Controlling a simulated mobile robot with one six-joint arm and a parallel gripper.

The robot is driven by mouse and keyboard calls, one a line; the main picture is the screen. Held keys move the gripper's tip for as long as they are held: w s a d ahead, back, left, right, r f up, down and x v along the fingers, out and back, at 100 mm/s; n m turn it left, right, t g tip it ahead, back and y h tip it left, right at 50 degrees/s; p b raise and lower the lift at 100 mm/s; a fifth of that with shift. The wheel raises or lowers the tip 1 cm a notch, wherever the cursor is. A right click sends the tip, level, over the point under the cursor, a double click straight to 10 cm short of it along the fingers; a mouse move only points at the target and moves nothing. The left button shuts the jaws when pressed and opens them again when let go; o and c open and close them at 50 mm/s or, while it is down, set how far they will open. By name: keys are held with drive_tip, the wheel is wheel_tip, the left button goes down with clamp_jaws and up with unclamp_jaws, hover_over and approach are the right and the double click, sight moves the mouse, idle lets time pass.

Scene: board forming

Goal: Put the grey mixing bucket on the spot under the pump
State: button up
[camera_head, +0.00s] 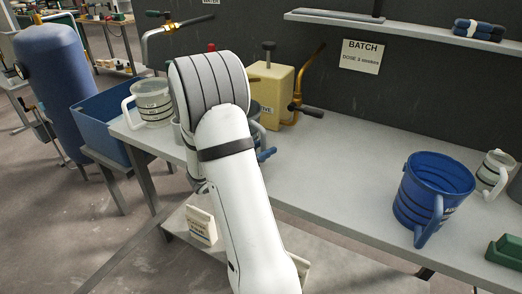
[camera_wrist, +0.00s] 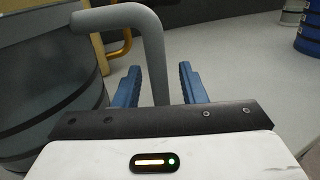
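The grey mixing bucket (camera_wrist: 45,85) fills the left of the wrist view. Its grey handle (camera_wrist: 150,40) bends out and down between my gripper's (camera_wrist: 160,69) two blue fingers. The fingers are apart, with a gap on both sides of the handle. In the head view my arm hides most of the gripper and of a dark grey bucket (camera_head: 257,135); one blue fingertip shows. A yellowish box with a black top knob and brass spout, likely the pump (camera_head: 272,92), stands just behind on the table. I cannot make out the spot under it.
A white bucket (camera_head: 153,108) stands at the table's left end, beside a blue bin (camera_head: 105,115). A blue bucket (camera_head: 430,192), a small pale jug (camera_head: 494,173) and a green object (camera_head: 506,250) are at the right. The table (camera_head: 345,165) between is clear. A shelf (camera_head: 390,27) hangs behind.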

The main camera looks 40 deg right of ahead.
drive_tip(key=shift+r, duration=0.15)
drive_tip(key=a, duration=1.2)
drive_tip(key=s+a+m+g+y, duration=0.35)
drive_tip(key=s+m+y, duration=0.65)
drive_tip(key=s, duration=0.4)
drive_tip(key=s+a+r+m+t+y, duration=0.2)
drive_tip(key=a+m+t+y, duration=0.4)
drive_tip(key=a, duration=0.8)
drive_tip(key=shift+s+r+m+y, duration=0.2)
drive_tip(key=shift+r+m+y, duration=0.25)
drive_tip(key=shift+m+y, duration=0.5)
